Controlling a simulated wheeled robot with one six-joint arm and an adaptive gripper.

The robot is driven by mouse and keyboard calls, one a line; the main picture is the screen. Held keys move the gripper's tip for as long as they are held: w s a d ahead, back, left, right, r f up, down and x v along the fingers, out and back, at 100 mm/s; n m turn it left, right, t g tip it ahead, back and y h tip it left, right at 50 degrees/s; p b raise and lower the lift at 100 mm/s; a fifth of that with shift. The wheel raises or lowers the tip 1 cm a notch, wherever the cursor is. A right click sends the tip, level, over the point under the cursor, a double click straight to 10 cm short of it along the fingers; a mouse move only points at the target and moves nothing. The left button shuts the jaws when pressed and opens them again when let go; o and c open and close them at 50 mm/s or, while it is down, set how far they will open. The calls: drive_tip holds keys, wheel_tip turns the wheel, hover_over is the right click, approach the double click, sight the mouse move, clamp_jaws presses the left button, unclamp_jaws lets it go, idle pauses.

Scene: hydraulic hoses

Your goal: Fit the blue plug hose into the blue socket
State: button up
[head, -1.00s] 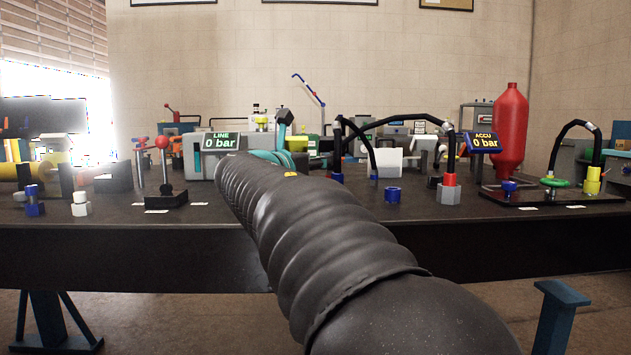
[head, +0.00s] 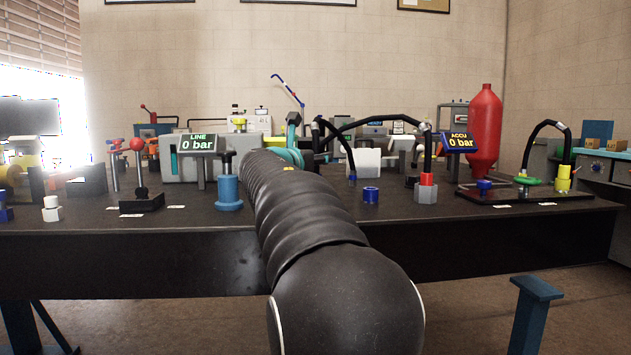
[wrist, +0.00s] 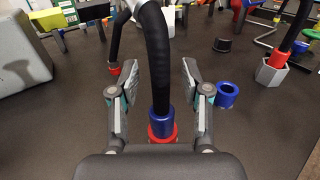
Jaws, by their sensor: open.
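In the wrist view, my gripper (wrist: 156,88) is open, with one finger on each side of a black hose (wrist: 157,58). Gaps show between the fingers and the hose. The hose stands upright and ends in a blue plug (wrist: 160,118), which meets a red ring (wrist: 164,133) at the bottom. The wrist housing hides what lies below. The blue socket (wrist: 228,95), an open ring, stands just right of the right finger. In the head view the blue socket (head: 371,195) stands near the bench's front edge. There my arm largely hides my gripper.
A hose with a red collar (wrist: 279,58) sits in a grey hex fitting (wrist: 271,73) beyond the socket. A short black cylinder (wrist: 221,45) stands behind the socket. In the head view, a light-blue cylinder (head: 229,193) stands left of my arm. Bench surface around the socket is clear.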

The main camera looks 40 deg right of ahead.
clamp_jaws()
drive_tip(key=shift+r, duration=0.2)
drive_tip(key=shift+r, duration=0.25)
wheel_tip(320, 180, up, 3)
drive_tip(key=shift+r+p, duration=0.2)
drive_tip(key=shift+p, duration=0.7)
drive_tip(key=s+d+r+p, duration=0.2)
drive_tip(key=s+d+r, duration=0.4)
drive_tip(key=s, duration=0.3)
drive_tip(key=shift+s+d+r, duration=0.25)
drive_tip(key=shift+s+r, duration=0.05)
drive_tip(key=shift+r, duration=0.1)
drive_tip(key=shift+p, duration=0.35)
drive_tip(key=shift+a, duration=0.1)
